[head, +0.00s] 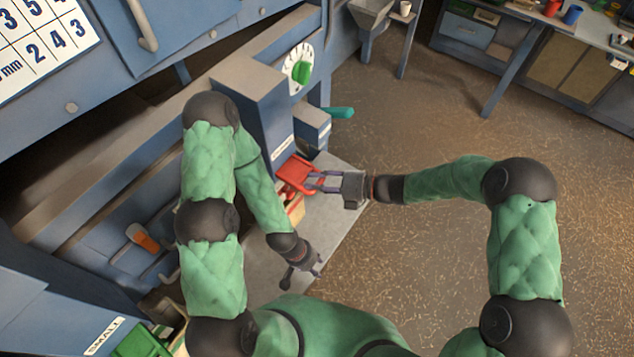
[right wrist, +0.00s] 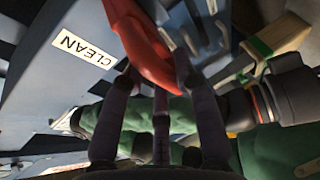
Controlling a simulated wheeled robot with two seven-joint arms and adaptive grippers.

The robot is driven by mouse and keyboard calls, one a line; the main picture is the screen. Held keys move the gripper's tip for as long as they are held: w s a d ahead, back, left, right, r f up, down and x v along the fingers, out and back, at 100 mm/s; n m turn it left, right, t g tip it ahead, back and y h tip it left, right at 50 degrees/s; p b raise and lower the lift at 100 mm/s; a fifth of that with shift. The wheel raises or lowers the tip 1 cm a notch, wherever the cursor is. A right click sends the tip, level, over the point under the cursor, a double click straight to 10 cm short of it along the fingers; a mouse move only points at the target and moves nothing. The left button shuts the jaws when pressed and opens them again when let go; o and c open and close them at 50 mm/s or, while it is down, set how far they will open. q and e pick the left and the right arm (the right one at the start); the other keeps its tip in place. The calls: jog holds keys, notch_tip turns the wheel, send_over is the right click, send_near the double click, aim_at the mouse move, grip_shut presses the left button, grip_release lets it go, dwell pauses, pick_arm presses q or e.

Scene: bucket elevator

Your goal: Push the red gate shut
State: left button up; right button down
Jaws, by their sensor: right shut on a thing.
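The red gate (head: 296,173) sits low on the front of the blue machine, beside a white label. In the right wrist view the red gate (right wrist: 142,45) is a curved red piece between the fingertips, beside a label reading CLEAN (right wrist: 83,48). My right gripper (head: 314,181) reaches in from the right and is shut on the red gate. My left gripper (head: 306,270) hangs lower, apart from the gate. Its fingers are too small to tell open from shut.
A wooden-edged box (head: 295,208) stands just below the gate on a grey plate (head: 340,212). A teal handle (head: 340,112) sticks out above right. A dial with a green pointer (head: 300,70) is higher up. An orange handle (head: 143,238) is at left. The floor at right is clear.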

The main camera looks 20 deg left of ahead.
aim_at(299, 172)
jog(key=a+p, duration=0.1)
jog(key=w+a, duration=0.1)
jog(key=a, duration=0.1)
jog(key=w+a+p, duration=0.1)
jog(key=a, duration=0.1)
jog(key=shift+a+f+p, duration=0.25)
jog(key=shift+p, duration=0.05)
jog(key=c, duration=1.4)
grip_release()
jog(key=o, duration=0.4)
jog(key=shift+w+a, duration=0.1)
jog(key=shift+a, duration=0.05)
jog(key=shift+a+f, duration=0.1)
jog(key=shift+a, duration=0.05)
